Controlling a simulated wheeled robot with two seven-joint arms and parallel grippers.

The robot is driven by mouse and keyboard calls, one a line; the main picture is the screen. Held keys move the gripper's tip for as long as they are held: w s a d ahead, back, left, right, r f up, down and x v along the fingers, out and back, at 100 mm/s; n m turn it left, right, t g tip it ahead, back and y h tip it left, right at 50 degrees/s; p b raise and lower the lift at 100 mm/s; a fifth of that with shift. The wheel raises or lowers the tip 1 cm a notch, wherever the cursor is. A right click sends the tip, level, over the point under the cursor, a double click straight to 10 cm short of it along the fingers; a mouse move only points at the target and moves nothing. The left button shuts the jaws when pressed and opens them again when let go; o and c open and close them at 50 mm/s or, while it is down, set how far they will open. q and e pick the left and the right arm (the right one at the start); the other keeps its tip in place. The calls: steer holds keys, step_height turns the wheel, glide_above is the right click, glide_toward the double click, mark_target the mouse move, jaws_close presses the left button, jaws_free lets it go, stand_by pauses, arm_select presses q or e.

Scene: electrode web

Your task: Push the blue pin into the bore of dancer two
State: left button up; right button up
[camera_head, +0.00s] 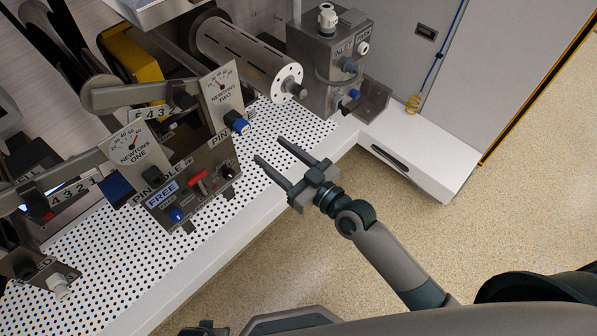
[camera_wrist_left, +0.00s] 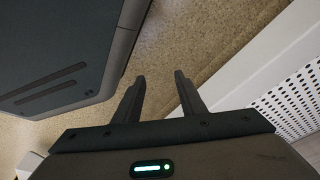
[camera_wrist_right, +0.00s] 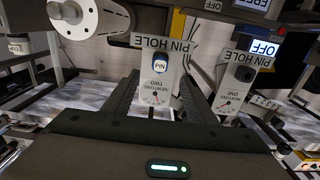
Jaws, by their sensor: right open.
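The blue pin (camera_head: 237,122) sticks out below the Newtons Two gauge plate (camera_head: 223,92) of dancer two. In the right wrist view the blue pin (camera_wrist_right: 159,66) shows its end marked PIN, under a PIN HOLE sign (camera_wrist_right: 164,43). I cannot tell how deep it sits; the bore is hidden behind it. My right gripper (camera_head: 268,148) is open and empty over the front of the perforated deck, apart from the pin. In the right wrist view its fingers lie either side of the line to the pin. My left gripper (camera_wrist_left: 157,77) is open and empty, in the left wrist view.
The Newtons One plate (camera_head: 135,146) and a control panel (camera_head: 190,185) with a red handle and blue knob stand left of the right gripper. A slotted roller (camera_head: 245,55) and the INLET box (camera_head: 330,60) stand behind.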

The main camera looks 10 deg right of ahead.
arm_select(q)
steer(key=shift+w+d+r+b, duration=0.15)
steer(key=shift+w+r, duration=0.3)
steer(key=shift+r, duration=0.15)
steer(key=shift+w+d+r+b, duration=0.1)
steer(key=shift+w+r+b, duration=0.05)
steer(key=shift+w+r, duration=0.4)
arm_select(e)
steer(key=v, duration=0.7)
arm_select(q)
steer(key=shift+s, duration=0.4)
arm_select(e)
steer(key=shift+s+d, duration=0.1)
arm_select(q)
steer(key=shift+w, duration=0.25)
